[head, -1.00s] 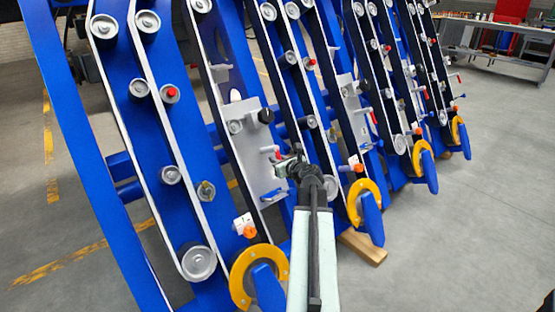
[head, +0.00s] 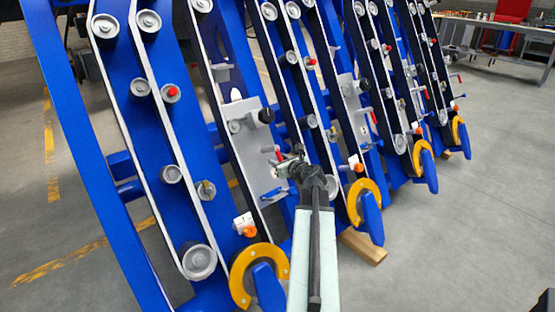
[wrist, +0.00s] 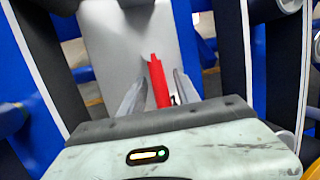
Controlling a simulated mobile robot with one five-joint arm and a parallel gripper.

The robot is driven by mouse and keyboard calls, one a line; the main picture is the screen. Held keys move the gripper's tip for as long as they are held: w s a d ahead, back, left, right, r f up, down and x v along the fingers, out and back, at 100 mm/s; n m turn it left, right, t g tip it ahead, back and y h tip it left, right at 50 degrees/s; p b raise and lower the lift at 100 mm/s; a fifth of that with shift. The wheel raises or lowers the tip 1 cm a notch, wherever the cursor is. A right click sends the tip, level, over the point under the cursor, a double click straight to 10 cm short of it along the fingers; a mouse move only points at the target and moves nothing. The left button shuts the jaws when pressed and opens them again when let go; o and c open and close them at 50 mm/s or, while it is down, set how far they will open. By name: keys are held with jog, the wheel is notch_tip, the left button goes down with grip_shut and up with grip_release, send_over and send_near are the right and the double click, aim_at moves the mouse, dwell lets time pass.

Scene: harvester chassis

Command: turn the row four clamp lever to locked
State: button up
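A red clamp lever (wrist: 158,84) stands in front of a grey plate (wrist: 108,42) in the wrist view. My gripper (wrist: 161,76) is open, with one finger on each side of the lever. A gap shows on the lever's left; on the right the finger is close, and I cannot tell if it touches. In the head view my gripper (head: 281,168) is at the lower part of the grey plate (head: 247,140). A small red part of the lever (head: 278,154) shows just above it; the rest is hidden by the gripper.
Blue slanted frames with belts and rollers stand in a row. A black knob (head: 266,115) is on the plate above my gripper. A yellow ring guard (head: 258,275) and a white-orange switch (head: 244,224) are below. Open floor (head: 490,210) lies to the right.

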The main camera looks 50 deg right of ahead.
jog(key=p+v, duration=0.1)
jog(key=v, duration=0.5)
jog(key=shift+s+a, duration=0.2)
jog(key=shift+r, duration=0.1)
